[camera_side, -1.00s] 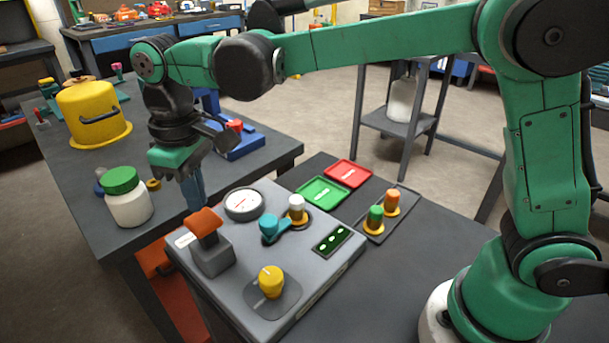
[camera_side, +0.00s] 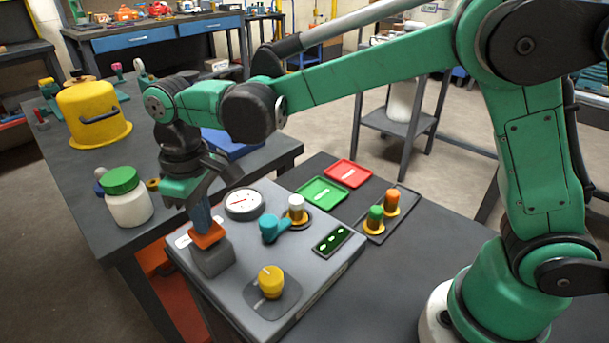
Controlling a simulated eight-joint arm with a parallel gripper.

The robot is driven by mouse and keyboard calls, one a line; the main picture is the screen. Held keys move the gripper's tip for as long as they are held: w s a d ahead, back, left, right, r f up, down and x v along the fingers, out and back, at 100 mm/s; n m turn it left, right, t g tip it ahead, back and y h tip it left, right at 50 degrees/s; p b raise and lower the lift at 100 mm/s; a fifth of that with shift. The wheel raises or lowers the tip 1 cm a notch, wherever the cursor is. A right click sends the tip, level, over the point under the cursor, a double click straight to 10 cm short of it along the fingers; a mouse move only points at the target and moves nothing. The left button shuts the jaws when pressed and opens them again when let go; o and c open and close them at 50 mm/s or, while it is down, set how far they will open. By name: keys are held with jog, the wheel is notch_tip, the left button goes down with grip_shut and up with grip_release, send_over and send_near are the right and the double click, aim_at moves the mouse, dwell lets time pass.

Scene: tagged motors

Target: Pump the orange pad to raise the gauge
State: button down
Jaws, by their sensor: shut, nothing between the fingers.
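The orange pad (camera_side: 207,237) sits on a grey block (camera_side: 212,261) at the left end of the grey console (camera_side: 318,280). It looks lower and closer to its block than before. My gripper (camera_side: 203,222) is shut and points down, with its fingertips on or right at the top of the pad. Nothing is between the fingers. The round white gauge (camera_side: 243,203) lies on the console just right of my gripper. Its needle is too small to read with certainty.
A yellow knob (camera_side: 271,280), a teal lever (camera_side: 270,228), a white peg (camera_side: 296,206) and a green display (camera_side: 332,240) stand on the console. Green (camera_side: 321,192) and red (camera_side: 347,173) trays lie behind. A white jar (camera_side: 127,198) stands to the left.

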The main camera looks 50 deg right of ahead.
jog(key=shift+r, duration=2.1)
jog(key=shift+f, duration=0.15)
jog(key=shift+f, duration=1.95)
jog(key=shift+r, duration=2.1)
jog(key=shift+f, duration=0.15)
